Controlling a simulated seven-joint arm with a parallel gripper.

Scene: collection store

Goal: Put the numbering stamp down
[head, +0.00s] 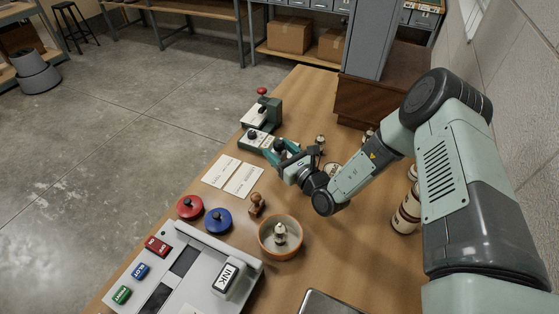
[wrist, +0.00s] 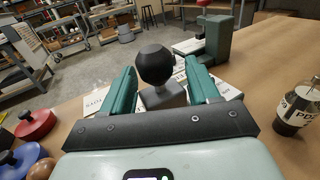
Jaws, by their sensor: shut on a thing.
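My gripper (head: 281,149) is over the far part of the wooden table, beyond two white cards. Its teal fingers (wrist: 160,90) are shut on a stamp with a round black knob (wrist: 155,64) and a grey metal body (wrist: 165,97), which I take to be the numbering stamp. The knob stands upright between the fingers. The stamp's lower end is hidden, so I cannot tell whether it touches anything below.
A green press with a red knob (head: 263,110) stands farther back. Two white cards (head: 232,176), red (head: 189,207) and blue (head: 218,221) round pots, a wooden stamp (head: 257,204) and an orange-rimmed bowl (head: 266,250) lie nearer. A labelled brown bottle (wrist: 295,108) stands at right.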

